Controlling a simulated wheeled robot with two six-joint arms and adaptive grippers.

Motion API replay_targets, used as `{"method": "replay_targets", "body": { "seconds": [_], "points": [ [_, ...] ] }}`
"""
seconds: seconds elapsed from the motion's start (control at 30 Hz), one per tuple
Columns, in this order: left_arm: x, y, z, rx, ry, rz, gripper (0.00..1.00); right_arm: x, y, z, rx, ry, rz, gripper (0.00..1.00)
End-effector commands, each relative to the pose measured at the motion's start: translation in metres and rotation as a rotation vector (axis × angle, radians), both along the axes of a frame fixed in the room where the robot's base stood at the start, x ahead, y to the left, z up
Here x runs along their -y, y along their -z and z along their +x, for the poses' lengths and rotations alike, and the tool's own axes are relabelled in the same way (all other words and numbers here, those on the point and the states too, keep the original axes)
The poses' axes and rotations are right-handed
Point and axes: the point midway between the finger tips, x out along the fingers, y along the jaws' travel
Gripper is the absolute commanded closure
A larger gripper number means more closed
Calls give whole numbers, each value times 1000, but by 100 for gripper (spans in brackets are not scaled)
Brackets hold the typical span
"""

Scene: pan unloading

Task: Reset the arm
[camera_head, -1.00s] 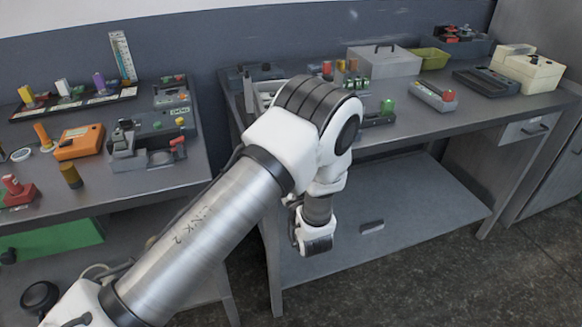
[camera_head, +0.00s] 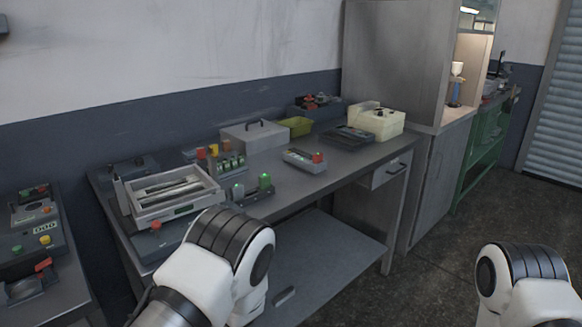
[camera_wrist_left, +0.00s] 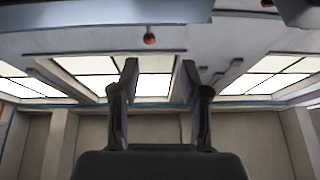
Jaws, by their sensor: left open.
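My left gripper (camera_wrist_left: 158,78) shows in the left wrist view with its two dark fingers spread apart and nothing between them. Behind the fingers are bright ceiling panels and a pale wall, so it appears to point upward. In the head view only a white and black joint of my left arm (camera_head: 222,255) shows at the bottom, in front of the workbench; its gripper is out of that view. A similar joint of my right arm (camera_head: 528,285) shows at the bottom right. My right gripper is not seen.
A grey workbench (camera_head: 330,180) carries a tray (camera_head: 150,213) with metal bars, a grey case (camera_head: 255,135), a green bin (camera_head: 297,125) and a cream box (camera_head: 378,122). Another bench (camera_head: 75,285) stands at left. A cabinet (camera_head: 395,60) stands behind; open floor lies at right.

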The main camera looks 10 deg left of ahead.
Motion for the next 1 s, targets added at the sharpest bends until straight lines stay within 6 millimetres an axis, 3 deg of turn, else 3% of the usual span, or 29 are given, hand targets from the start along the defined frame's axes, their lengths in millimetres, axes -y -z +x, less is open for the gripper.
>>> {"method": "replay_targets", "body": {
  "seconds": [0.07,0.13,0.2,0.3,0.4,0.5,0.6,0.7,1.0],
  "points": [
    [-37,14,-14,-133,-17,-46,54,0,-20,0,0,0,0,100],
    [-61,61,-25,-351,40,-186,54,0,-29,0,1,0,0,100],
    [-68,120,-48,-612,113,-368,54,0,-35,0,1,0,0,100],
    [-48,192,-103,-983,223,-614,54,0,-40,0,1,0,0,100],
    [-10,234,-171,-1327,342,-807,54,0,-41,0,1,0,0,100],
    [25,249,-227,-1606,455,-912,54,0,-39,0,0,0,0,100],
    [43,251,-262,-1787,522,-952,54,0,-39,0,0,0,0,100],
    [46,251,-272,-1845,525,-963,54,0,-39,0,0,0,0,100],
    [46,251,-272,-1845,525,-963,54,0,-39,0,0,0,0,100]
  ]
}}
